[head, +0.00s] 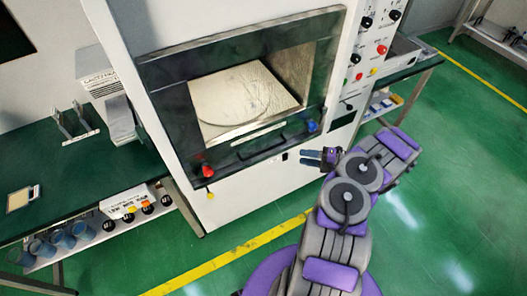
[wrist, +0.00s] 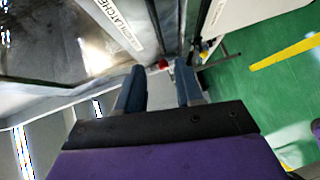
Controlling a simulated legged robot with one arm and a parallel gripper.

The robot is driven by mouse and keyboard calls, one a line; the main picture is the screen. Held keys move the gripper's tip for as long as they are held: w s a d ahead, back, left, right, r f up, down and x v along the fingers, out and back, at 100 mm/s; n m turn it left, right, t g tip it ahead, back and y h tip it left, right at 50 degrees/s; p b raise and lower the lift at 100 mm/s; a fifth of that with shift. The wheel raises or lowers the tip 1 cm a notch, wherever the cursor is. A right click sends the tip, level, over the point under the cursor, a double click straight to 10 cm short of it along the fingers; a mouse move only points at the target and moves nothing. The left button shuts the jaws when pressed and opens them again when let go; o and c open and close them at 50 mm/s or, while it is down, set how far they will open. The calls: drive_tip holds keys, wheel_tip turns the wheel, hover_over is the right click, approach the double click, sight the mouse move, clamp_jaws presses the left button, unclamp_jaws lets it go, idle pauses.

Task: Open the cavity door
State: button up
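The cavity door (head: 160,85) is a dark frame around a large window on the white cabinet. A light plate with a round outline shows inside the cavity. I cannot tell for sure whether the door is fully shut. A dark handle bar runs along its lower edge, with a red knob (head: 207,170) at the left and a blue knob (head: 312,126) at the right. My gripper (head: 303,157) is below the door's lower right part, blue fingers pointing left. In the wrist view the fingers (wrist: 160,72) are apart with nothing between them; a red knob (wrist: 163,65) shows beyond.
A control panel (head: 375,45) with several knobs and buttons is right of the door. A green-topped bench (head: 40,165) with boxes and cups stands left. A yellow knob (head: 210,194) sits below the red one. Green floor (head: 440,180) is clear at the right.

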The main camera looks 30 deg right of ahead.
sight(264, 152)
drive_tip(key=b+x, duration=0.3)
drive_tip(key=x, duration=1.4)
drive_tip(key=shift+a, duration=0.1)
drive_tip(key=shift+c, duration=0.4)
clamp_jaws()
drive_tip(key=shift+s, duration=0.1)
